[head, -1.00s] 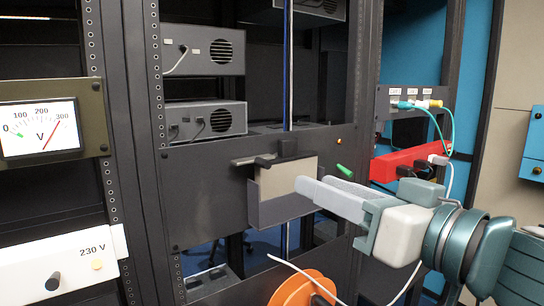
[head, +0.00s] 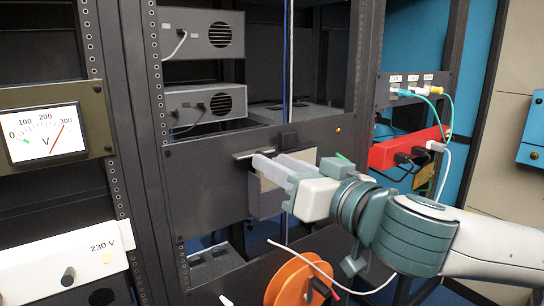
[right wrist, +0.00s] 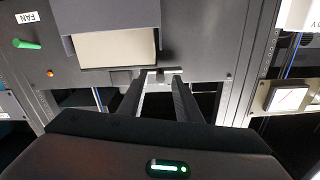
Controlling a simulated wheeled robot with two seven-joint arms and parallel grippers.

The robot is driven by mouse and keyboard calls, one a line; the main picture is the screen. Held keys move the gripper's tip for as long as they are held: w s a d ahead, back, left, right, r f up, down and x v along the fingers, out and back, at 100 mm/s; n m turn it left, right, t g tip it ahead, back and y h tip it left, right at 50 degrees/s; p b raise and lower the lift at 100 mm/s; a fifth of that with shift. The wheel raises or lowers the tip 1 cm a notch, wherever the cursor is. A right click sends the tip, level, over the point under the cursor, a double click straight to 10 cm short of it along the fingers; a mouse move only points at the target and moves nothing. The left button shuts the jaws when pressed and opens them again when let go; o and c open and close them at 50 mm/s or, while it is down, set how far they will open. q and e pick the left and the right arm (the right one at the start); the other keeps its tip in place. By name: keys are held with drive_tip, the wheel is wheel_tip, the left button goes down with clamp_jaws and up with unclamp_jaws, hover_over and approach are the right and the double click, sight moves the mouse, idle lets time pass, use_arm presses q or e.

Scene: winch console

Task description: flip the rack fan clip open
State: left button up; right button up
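A green lever (head: 342,156) sits on the dark rack panel (head: 205,180); the right wrist view shows it (right wrist: 27,44) beside a FAN label (right wrist: 27,17). A dark bar handle (head: 245,154) sticks out left of a black block (head: 289,137), above a grey box with a beige face (head: 268,202). I cannot tell for sure which part is the clip. My right gripper (head: 262,164) is at the bar handle. In the right wrist view its two fingers (right wrist: 160,82) are apart, with the bar's end at their tips; contact is unclear. My left gripper is not in view.
An orange cable reel (head: 290,283) with a white cable is below the panel. A red power strip (head: 405,150) and a patch panel with plugs (head: 410,82) are at right. A voltmeter (head: 45,133) and rack posts stand at left.

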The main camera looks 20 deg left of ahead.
drive_tip(key=shift+x, duration=0.95)
clamp_jaws()
